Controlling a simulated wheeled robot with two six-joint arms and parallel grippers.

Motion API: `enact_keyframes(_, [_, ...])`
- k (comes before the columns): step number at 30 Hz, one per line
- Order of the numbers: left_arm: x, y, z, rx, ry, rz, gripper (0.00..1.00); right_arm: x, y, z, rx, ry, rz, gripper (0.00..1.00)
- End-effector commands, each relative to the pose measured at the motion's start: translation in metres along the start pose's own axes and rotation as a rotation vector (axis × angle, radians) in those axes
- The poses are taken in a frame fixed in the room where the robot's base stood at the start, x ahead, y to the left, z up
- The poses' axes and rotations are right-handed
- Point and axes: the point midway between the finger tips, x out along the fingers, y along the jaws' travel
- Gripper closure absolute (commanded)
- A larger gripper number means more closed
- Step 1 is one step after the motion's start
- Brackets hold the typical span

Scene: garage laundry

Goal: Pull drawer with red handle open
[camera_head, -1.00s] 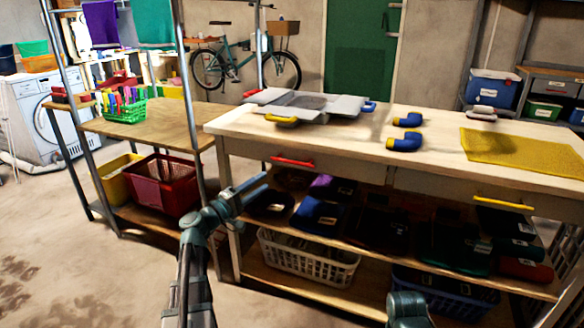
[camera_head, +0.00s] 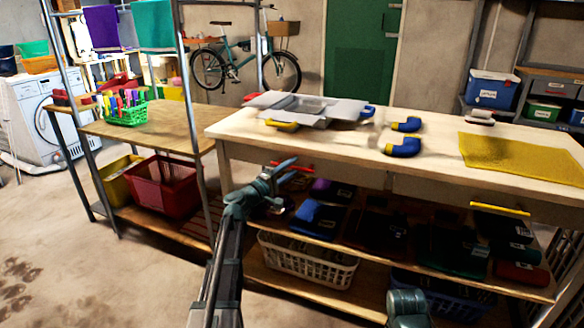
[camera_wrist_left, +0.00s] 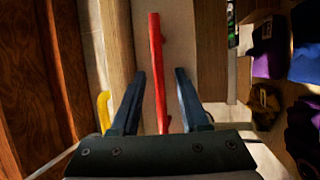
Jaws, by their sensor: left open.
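The red handle (camera_head: 292,166) is a bar on the front of the left drawer, under the light worktop (camera_head: 340,155). My left gripper (camera_head: 286,171) is at this handle, its fingers partly overlapping it in the head view. In the left wrist view, the red handle (camera_wrist_left: 157,60) runs upright between the two dark fingers of my open left gripper (camera_wrist_left: 159,73), with a gap on each side. The drawer front (camera_wrist_left: 180,40) shows behind it. I cannot tell whether the drawer stands out at all. My right gripper is not in view; only a piece of my right arm shows at the bottom.
A second drawer with a yellow handle (camera_head: 500,209) is to the right. Below, a shelf holds dark folded items and a blue one (camera_head: 318,216); a white basket (camera_head: 305,262) stands lower. A metal post (camera_head: 190,90) and red basket (camera_head: 160,185) are left.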

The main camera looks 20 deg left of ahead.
Motion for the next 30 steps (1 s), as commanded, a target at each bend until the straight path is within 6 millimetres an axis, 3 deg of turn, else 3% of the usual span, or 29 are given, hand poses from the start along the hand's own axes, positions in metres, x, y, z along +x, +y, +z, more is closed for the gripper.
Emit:
enact_keyframes(7, [0.0003, -0.0001, 0.0002, 0.0, 0.0, 0.0, 0.55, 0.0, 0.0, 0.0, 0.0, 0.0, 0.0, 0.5])
enact_keyframes(15, [0.0001, -0.0001, 0.0002, 0.0, 0.0, 0.0, 1.0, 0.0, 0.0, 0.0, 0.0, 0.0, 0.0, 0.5])
enact_keyframes(30, [0.0, -0.0002, 0.0002, 0.001, -0.001, -0.001, 1.0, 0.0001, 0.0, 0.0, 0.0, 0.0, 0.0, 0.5])
